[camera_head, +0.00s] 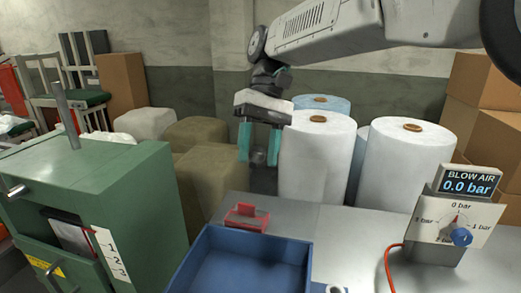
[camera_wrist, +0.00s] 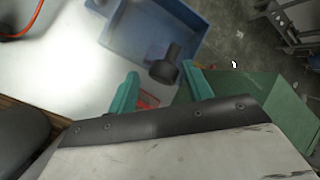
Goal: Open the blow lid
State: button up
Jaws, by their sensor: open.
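My gripper (camera_head: 259,162) hangs above the far left part of the grey table, with its two teal fingers apart. In the wrist view my gripper (camera_wrist: 160,69) is also open. A dark, round-ended piece (camera_wrist: 165,66) shows between the fingertips there; I cannot tell whether it touches them. A small red bracket-like piece (camera_head: 247,217) lies on the table below my gripper, and part of it shows between the fingers in the wrist view (camera_wrist: 147,100). I cannot tell for sure which part is the blow lid.
A blue tray (camera_head: 205,244) stands at the front. A green cabinet (camera_head: 125,187) with levers is on the left. A blow air gauge (camera_head: 458,222) reading 0.0 bar stands at right, with a red hose. Large white rolls (camera_head: 318,160) stand behind.

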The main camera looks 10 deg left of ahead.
jog(key=v, duration=0.7)
jog(key=shift+w+r, duration=0.25)
jog(key=shift+d, duration=0.2)
jog(key=s+d+m+t, duration=0.1)
jog(key=s+d+m, duration=0.15)
jog(key=d, duration=0.45)
jog(key=s+d+f+m+t+y, duration=0.15)
jog(key=s+d, duration=0.25)
jog(key=d, duration=0.4)
jog(key=s+d+m+t+h, duration=0.1)
jog(key=s+d+t, duration=0.1)
jog(key=s+d, duration=0.35)
jog(key=s+d+f+m+t, duration=0.3)
jog(key=s+d+f, duration=1)
jog(key=d, duration=0.1)
jog(key=shift+h, duration=0.45)
